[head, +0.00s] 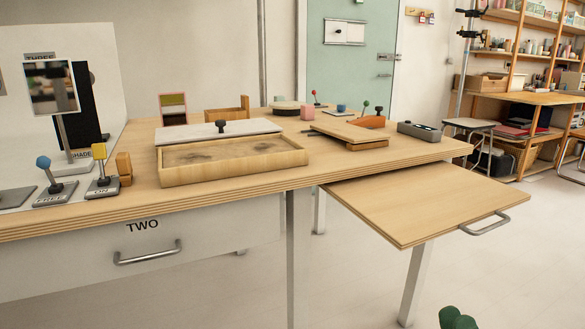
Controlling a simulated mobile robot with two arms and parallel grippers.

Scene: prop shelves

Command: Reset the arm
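Only a small dark green rounded part shows at the bottom edge, right of centre, and I take it to be the tip of my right gripper (456,318). It is low in front of the pull-out board (425,198) and apart from the bench. The rest of it is cut off by the frame, so I cannot see whether it is open or holds anything. My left gripper is not in view.
The wooden bench (230,182) bears a shallow tray (233,174), a grey lid (218,132), levers with blue (43,162) and yellow (98,151) knobs, and small blocks. Drawer TWO (143,250) is shut. The pull-out board juts out right. Floor is clear at front.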

